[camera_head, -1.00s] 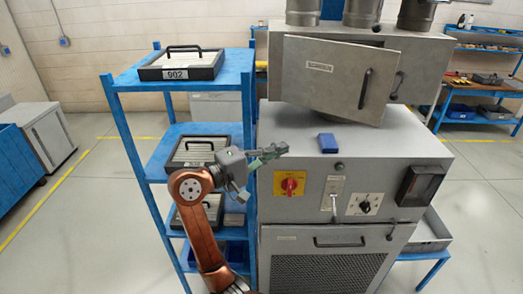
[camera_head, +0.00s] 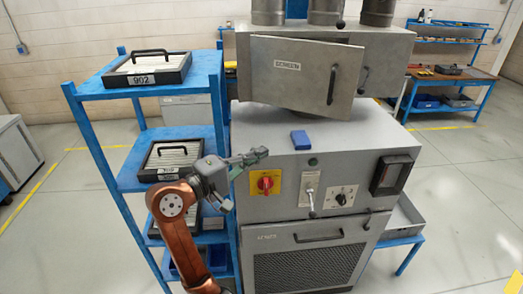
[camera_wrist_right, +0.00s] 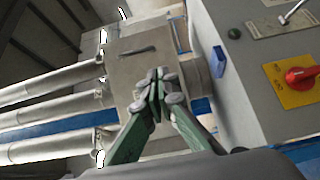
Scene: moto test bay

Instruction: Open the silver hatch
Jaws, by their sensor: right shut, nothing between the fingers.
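The silver hatch (camera_head: 300,75) is a grey metal door with a small label and a dark vertical handle (camera_head: 333,85). It is on the box atop the grey machine and stands ajar, its right edge swung out from the box front. My right gripper (camera_head: 258,156) is shut and empty, low and left of the hatch, in front of the machine's upper left edge and apart from the handle. In the wrist view the right gripper (camera_wrist_right: 160,88) shows with the hatch (camera_wrist_right: 130,70) beyond it, turned sideways. My left gripper is not in view.
A blue box (camera_head: 300,140) lies on the machine's top (camera_head: 260,120) below the hatch. A red knob (camera_head: 265,183) and a lever (camera_head: 311,200) are on the front panel. A blue shelf (camera_head: 95,88) with black-framed filter trays stands left. Open floor (camera_head: 455,200) lies right.

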